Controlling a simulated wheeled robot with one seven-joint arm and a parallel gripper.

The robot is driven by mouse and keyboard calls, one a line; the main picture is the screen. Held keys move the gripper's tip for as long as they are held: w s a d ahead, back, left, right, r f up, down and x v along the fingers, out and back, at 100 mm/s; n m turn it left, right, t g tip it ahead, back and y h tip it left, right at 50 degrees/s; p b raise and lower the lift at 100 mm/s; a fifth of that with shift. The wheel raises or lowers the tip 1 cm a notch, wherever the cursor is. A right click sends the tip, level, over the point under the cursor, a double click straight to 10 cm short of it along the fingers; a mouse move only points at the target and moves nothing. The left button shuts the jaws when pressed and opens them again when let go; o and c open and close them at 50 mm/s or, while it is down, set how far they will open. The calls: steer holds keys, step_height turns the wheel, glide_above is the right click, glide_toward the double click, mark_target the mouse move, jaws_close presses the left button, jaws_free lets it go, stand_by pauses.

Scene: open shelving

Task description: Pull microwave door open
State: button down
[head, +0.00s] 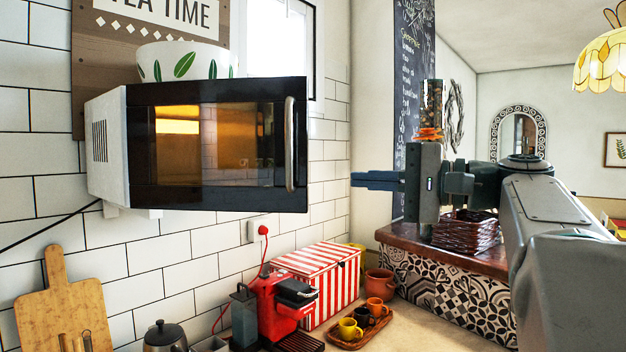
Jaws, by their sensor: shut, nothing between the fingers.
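The microwave (115,150) is mounted on the tiled wall at the left of the head view. Its dark glass door (225,150) is closed, and a warm light shows through the window. A vertical silver handle (290,144) runs along the door's right edge. My gripper (355,180) is to the right of the handle, apart from it, pointing left at about the height of the handle's lower part. Its fingers are together and hold nothing. How far the gripper is from the handle in depth is hard to tell.
A white leaf-patterned bowl (185,62) stands on the microwave. Below on the counter are a red coffee machine (278,308), a striped box (320,278) and a tray of cups (360,330). A wicker basket (465,231) sits on the ledge under my arm. Between handle and gripper the air is clear.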

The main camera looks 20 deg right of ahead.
steer(key=p+x, duration=0.2)
steer(key=x, duration=0.7)
steer(key=shift+w+a, duration=0.15)
steer(key=shift+a, duration=0.15)
